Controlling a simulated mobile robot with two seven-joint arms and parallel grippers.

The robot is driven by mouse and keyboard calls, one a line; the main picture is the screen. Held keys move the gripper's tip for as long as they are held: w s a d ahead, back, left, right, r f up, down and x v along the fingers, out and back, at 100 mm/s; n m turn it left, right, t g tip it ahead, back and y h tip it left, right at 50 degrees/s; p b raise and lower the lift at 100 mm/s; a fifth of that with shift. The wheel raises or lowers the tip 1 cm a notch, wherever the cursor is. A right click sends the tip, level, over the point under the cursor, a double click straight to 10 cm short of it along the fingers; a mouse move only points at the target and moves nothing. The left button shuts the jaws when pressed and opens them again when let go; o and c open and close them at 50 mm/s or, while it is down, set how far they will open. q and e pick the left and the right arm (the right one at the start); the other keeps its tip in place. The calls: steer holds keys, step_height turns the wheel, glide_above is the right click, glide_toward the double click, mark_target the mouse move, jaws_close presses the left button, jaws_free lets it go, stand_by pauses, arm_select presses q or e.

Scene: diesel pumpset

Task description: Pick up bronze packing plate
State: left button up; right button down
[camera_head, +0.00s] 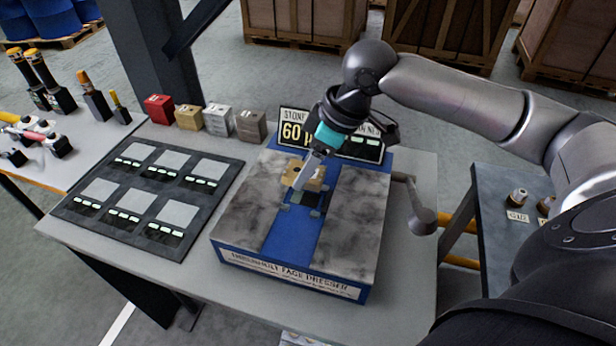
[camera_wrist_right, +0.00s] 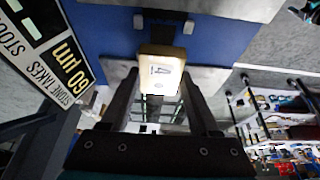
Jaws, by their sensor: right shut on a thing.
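The bronze packing plate, a small tan block, shows at the right gripper's fingertips over the middle of the face dresser in the head view (camera_head: 314,184). The right wrist view shows its pale tan face with a dark mark (camera_wrist_right: 161,72). My right gripper (camera_head: 303,178) comes down from above and is shut on the plate, with one finger on each side in the right wrist view (camera_wrist_right: 160,90). I cannot tell whether the plate still touches the dresser. My left gripper is not in view.
The blue face dresser (camera_head: 290,262) has two grey stone slabs and a display reading 60 behind. A crank handle (camera_head: 422,218) sticks out at its right. A dark tray (camera_head: 80,222) lies left. Red, yellow and grey blocks (camera_head: 189,116) stand behind on the bench.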

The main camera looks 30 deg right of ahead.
step_height(320, 180, up, 15)
steer(key=p, duration=0.3)
steer(key=shift+f+p, duration=0.2)
steer(key=shift+p, duration=0.1)
steer(key=shift+f, duration=0.1)
